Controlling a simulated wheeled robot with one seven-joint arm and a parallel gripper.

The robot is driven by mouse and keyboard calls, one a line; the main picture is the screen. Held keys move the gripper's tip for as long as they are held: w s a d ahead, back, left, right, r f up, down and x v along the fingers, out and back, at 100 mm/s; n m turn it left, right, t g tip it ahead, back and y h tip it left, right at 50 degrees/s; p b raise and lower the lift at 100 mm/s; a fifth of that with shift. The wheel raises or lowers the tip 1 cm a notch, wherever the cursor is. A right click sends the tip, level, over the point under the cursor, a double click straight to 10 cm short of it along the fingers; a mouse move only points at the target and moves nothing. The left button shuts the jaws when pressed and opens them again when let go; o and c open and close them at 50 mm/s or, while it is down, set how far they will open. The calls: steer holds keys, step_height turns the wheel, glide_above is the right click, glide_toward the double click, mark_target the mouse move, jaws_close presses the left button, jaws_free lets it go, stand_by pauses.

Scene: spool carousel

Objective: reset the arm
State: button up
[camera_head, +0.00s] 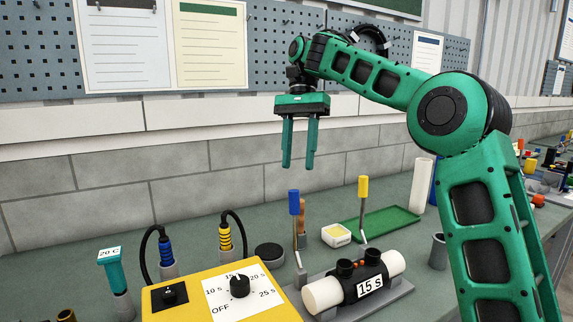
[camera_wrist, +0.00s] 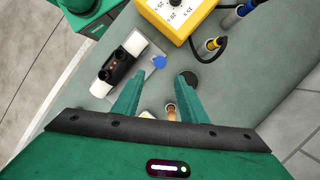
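My gripper (camera_head: 299,166) hangs with its fingers pointing down, above the bench and in front of the grey block wall. Its two green fingers are apart with nothing between them. In the wrist view, my gripper (camera_wrist: 158,82) is open, and bench things show beyond and between the fingers. My green arm (camera_head: 375,80) rises from the lower right, bends at a large round joint and reaches left to the wrist.
Below stand a yellow dial box (camera_head: 222,297), a white pipe with black coupling (camera_head: 366,282) marked 15 s, blue-topped (camera_head: 294,203) and yellow-topped (camera_head: 363,188) upright tools, and a green tray (camera_head: 392,221). A pegboard (camera_head: 272,45) is behind. The air around my gripper is clear.

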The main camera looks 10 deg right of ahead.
stand_by(0.3)
steer(key=s+d+f+t+h, duration=0.1)
steer(key=s+d+f, duration=0.5)
steer(key=s+d, duration=0.35)
steer(key=s+d+f+t+h, duration=0.1)
steer(key=s+d+f, duration=0.5)
steer(key=s+d, duration=0.3)
steer(key=s+d+f, duration=0.4)
steer(key=s+f, duration=0.3)
steer(key=s, duration=0.2)
steer(key=s+d+f+n+t, duration=0.1)
steer(key=s+d+f, duration=0.3)
steer(key=s+f, duration=0.3)
steer(key=s, duration=0.2)
steer(key=shift+s+d+t+y, duration=0.15)
steer(key=shift+s+t+y, duration=0.15)
steer(key=shift+y, duration=0.1)
steer(key=shift+w+f, duration=0.25)
steer(key=shift+w, duration=0.35)
